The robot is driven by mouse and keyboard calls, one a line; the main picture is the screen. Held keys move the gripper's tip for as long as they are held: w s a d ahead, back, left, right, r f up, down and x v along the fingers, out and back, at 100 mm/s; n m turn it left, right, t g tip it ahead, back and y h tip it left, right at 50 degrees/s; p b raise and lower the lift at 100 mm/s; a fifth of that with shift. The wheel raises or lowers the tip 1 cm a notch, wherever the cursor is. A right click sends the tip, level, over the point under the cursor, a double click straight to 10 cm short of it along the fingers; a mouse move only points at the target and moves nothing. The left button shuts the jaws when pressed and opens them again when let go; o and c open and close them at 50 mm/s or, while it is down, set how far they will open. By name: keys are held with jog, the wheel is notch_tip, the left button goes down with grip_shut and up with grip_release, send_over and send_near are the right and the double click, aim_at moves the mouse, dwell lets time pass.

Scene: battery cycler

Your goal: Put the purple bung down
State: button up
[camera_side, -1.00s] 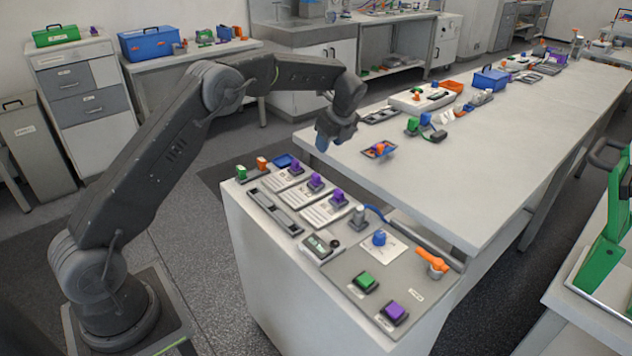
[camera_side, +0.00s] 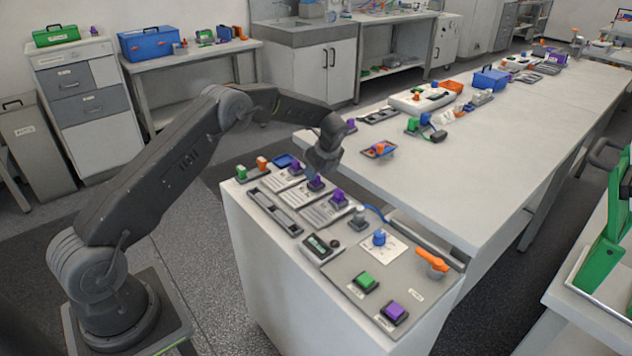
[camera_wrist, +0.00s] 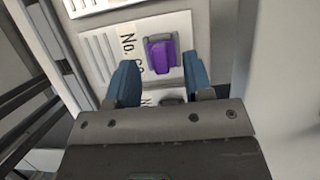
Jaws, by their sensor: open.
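Three purple bungs stand on a row of white numbered cards at the near end of the bench: a back one (camera_side: 295,167), a middle one (camera_side: 315,183) and a front one (camera_side: 338,198). My gripper (camera_side: 318,173) is low over this row in the side view, close to the middle bung. In the wrist view a purple bung (camera_wrist: 160,55) sits on a card marked "No." My gripper (camera_wrist: 159,68) is open there, with one blue fingertip on each side of that bung and clear gaps showing. Its height above the card is hard to tell.
A grey slotted rail (camera_side: 275,212) runs left of the cards. A grey knob (camera_side: 359,215), a display unit (camera_side: 320,246), a blue knob (camera_side: 379,237) and an orange lever (camera_side: 431,260) stand nearer the front.

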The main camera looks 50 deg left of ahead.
jog(key=shift+x, duration=0.75)
grip_shut()
jog(key=shift+r, duration=0.1)
